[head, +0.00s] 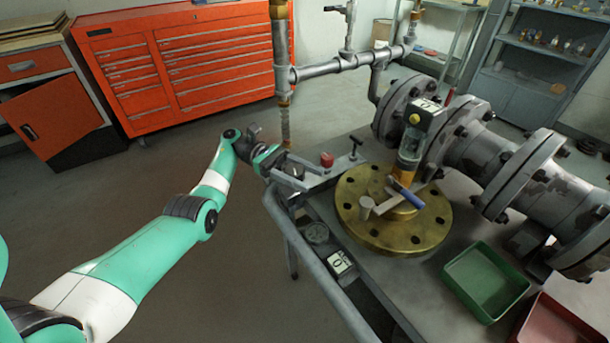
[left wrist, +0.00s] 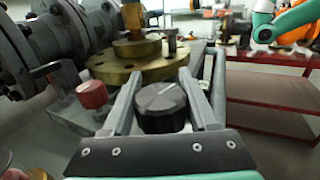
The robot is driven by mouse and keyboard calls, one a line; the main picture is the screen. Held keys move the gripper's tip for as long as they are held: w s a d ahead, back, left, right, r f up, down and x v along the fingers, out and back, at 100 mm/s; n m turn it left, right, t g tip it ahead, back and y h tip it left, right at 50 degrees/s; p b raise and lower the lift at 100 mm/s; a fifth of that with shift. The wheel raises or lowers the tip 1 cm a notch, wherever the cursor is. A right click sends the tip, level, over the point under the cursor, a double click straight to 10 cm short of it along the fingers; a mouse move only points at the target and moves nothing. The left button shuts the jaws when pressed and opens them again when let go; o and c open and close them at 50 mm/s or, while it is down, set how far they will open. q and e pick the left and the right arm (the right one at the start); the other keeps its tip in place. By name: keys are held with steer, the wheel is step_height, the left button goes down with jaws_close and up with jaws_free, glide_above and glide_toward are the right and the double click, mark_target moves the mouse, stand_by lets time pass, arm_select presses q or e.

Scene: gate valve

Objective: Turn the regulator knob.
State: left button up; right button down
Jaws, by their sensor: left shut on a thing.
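The regulator knob (left wrist: 161,107) is a black, ridged round knob with a white pointer line on top. In the left wrist view it sits between the two grey fingers of my left gripper (left wrist: 160,78), which is shut on its sides. In the head view my left gripper (head: 300,179) is at the left edge of the workbench, its fingers around the dark knob (head: 291,170), which is partly hidden. My right gripper does not show; a teal arm link shows at the upper right of the left wrist view.
A red knob (head: 327,159) stands close to my left gripper, and a T-handle (head: 356,146) is just beyond it. A brass flange (head: 428,226) lies on the bench, with large grey pipework (head: 475,150) behind. A green tray (head: 487,281) is at the front right.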

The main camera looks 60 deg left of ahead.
arm_select(q)
steer(key=o, duration=1.4)
steer(key=shift+d, duration=0.1)
steer(key=shift+c, duration=0.2)
steer(key=shift+r, duration=0.1)
steer(key=s+d+r+p, duration=0.9)
steer(key=d+r+p, duration=0.1)
steer(key=r+p, duration=0.1)
steer(key=shift+s+r, duration=0.3)
steer(key=shift+r, duration=0.6)
